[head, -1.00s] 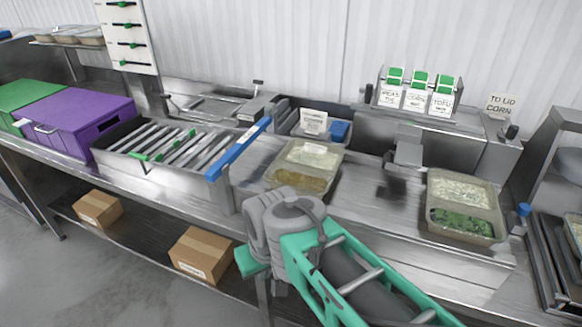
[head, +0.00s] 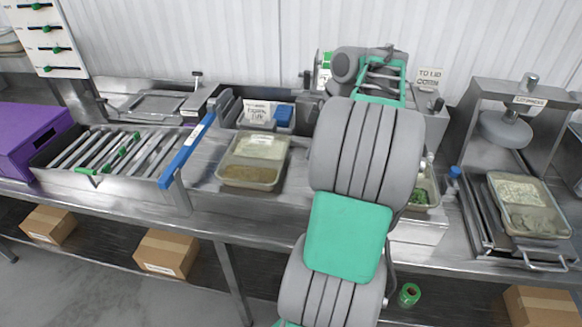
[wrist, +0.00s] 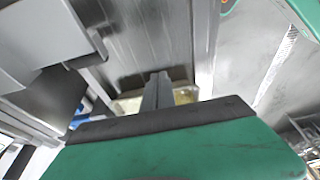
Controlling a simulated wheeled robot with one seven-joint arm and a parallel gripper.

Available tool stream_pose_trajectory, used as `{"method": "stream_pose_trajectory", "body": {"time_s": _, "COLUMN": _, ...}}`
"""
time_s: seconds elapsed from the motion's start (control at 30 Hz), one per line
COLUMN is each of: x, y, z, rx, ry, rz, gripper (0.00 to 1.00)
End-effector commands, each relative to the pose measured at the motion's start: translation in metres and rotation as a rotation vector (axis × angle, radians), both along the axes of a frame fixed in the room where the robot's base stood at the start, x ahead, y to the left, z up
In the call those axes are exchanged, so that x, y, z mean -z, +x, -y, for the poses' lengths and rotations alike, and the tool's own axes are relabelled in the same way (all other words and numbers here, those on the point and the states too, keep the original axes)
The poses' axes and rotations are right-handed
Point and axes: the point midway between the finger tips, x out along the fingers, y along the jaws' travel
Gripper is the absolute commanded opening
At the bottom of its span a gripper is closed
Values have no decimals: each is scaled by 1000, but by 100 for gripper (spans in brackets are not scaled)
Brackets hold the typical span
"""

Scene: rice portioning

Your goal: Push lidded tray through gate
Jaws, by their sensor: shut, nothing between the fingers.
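A two-compartment tray (head: 252,162) of pale and brown food sits on the steel counter left of my arm. A small white label lies on its top; I cannot clearly tell the lid from the food. Left of it, a blue bar (head: 187,150) stands at the end of the roller bed (head: 125,150), and seems to be the gate. My gripper is hidden behind my arm in the head view. In the wrist view my gripper (wrist: 158,80) is shut and empty, with part of a pale tray (wrist: 128,105) showing behind the fingers; contact cannot be told.
A tray with greens (head: 424,192) is mostly hidden behind my arm. Another filled tray (head: 530,208) lies under the press (head: 520,100) at right. A bin with a sign and blue item (head: 284,115) stands behind the first tray. A purple box (head: 30,135) is far left.

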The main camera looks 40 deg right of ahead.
Motion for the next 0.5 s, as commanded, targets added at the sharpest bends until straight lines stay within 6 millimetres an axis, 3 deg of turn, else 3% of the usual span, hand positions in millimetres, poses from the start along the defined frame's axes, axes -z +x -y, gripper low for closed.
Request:
{"method": "stream_pose_trajectory", "body": {"time_s": 0.03, "x": 17, "y": 2, "z": -3, "rx": -1, "ry": 2, "rz": -2, "gripper": 0}}
{"method": "stream_pose_trajectory", "body": {"time_s": 0.3, "x": 66, "y": 17, "z": -15, "rx": 0, "ry": 1, "rz": -2, "gripper": 0}}
{"method": "stream_pose_trajectory", "body": {"time_s": 0.5, "x": 61, "y": 42, "z": -33, "rx": 0, "ry": 0, "rz": -1, "gripper": 0}}
